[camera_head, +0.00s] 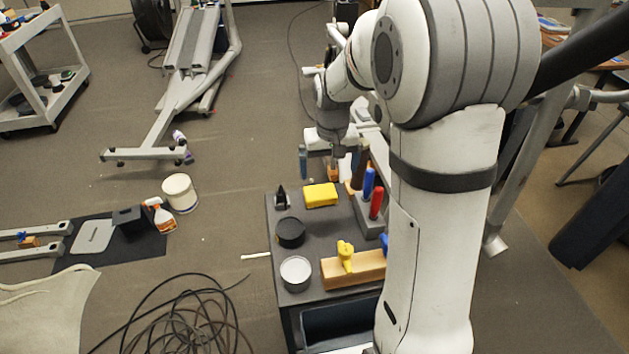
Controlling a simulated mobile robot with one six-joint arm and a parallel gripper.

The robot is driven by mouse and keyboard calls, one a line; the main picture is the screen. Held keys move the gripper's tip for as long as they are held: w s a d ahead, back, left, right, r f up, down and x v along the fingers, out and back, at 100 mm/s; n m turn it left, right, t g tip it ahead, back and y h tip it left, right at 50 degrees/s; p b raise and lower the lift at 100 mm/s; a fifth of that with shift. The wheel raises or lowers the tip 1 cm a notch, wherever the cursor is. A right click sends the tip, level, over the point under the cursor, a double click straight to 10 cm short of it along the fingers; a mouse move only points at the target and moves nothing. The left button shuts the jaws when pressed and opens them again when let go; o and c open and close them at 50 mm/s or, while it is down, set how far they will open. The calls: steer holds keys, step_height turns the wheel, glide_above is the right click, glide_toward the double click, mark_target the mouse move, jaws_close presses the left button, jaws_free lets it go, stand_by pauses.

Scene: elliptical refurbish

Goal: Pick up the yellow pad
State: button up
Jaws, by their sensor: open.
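The yellow pad (321,195) lies flat on the dark top of a small cart (277,229), near its far edge. My gripper (322,177) hangs from my arm just beyond the pad, over the far end of the cart. Its fingers point down and stand apart, with no object seen between them. The pad looks uncovered and apart from the fingers. My arm hides part of the cart's right side.
Beside the pad are a small black tool (280,197), a black round tin (290,233) and a tin with a pale top (296,272). A wooden block with a yellow clamp (346,257) lies nearer. Red and blue handles (376,203) stand at right. Cables (180,318) lie on the floor.

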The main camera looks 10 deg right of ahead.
glide_above(320, 192)
steer(key=shift+g, duration=0.4)
steer(key=f, duration=0.9)
steer(key=shift+d, duration=0.3)
steer(key=f, duration=0.2)
steer(key=f+p, duration=0.1)
steer(key=f, duration=0.4)
steer(key=shift+w+a+f, duration=0.1)
steer(key=shift+a+f, duration=0.15)
steer(key=shift+f, duration=0.15)
